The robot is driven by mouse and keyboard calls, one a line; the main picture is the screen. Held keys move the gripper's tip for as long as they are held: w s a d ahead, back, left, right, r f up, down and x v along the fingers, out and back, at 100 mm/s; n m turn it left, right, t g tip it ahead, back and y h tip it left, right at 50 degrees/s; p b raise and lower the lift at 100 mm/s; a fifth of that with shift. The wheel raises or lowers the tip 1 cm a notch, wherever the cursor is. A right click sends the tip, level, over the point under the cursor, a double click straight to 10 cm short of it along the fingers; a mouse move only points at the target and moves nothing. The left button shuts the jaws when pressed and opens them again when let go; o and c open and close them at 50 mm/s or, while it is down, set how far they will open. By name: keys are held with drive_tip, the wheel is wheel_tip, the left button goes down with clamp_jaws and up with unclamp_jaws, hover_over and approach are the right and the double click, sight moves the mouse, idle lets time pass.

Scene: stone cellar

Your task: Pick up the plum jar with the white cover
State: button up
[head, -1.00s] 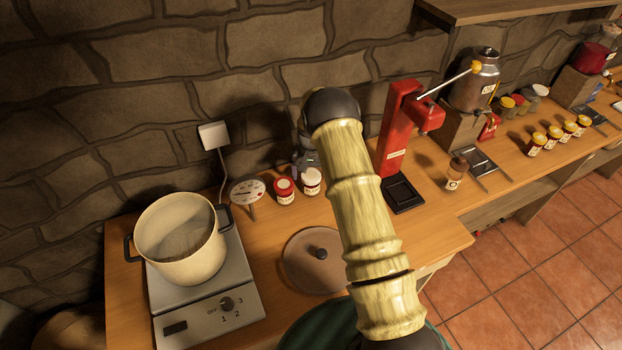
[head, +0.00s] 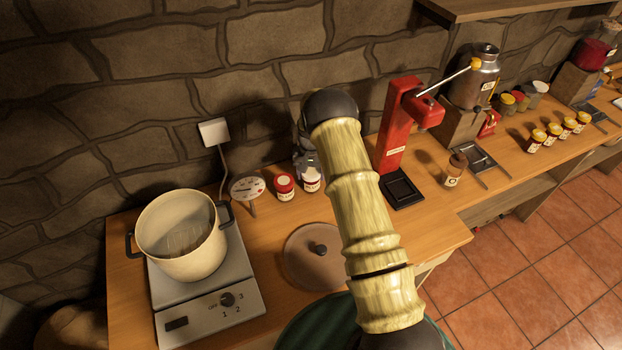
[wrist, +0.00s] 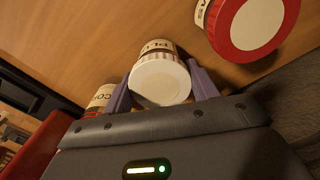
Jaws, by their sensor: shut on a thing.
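The plum jar with the white cover (wrist: 160,82) is between the two purple fingers of my gripper (wrist: 161,88) in the wrist view. Its label shows "PLU", and one finger is on each side. My gripper is shut on it. In the head view the jar (head: 312,185) stands on the wooden counter near the wall, its top partly covered by my gripper (head: 308,168). I cannot tell any gap under it.
A red-lidded jar (head: 285,186) stands close to the left; it also shows in the wrist view (wrist: 250,24). A round dial (head: 246,187), a pot (head: 181,240) on a hotplate and a lid (head: 311,256) are nearby. A red press (head: 395,140) stands to the right.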

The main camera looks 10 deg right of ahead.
drive_tip(key=shift+w+r, duration=0.1)
drive_tip(key=shift+a+r+b, duration=0.1)
drive_tip(key=shift+r+b, duration=0.25)
drive_tip(key=shift+r, duration=0.15)
drive_tip(key=r+b, duration=0.3)
drive_tip(key=r, duration=0.5)
drive_tip(key=shift+d+r, duration=0.1)
drive_tip(key=shift+d, duration=0.1)
drive_tip(key=shift+a+r, duration=0.1)
drive_tip(key=shift+r, duration=0.25)
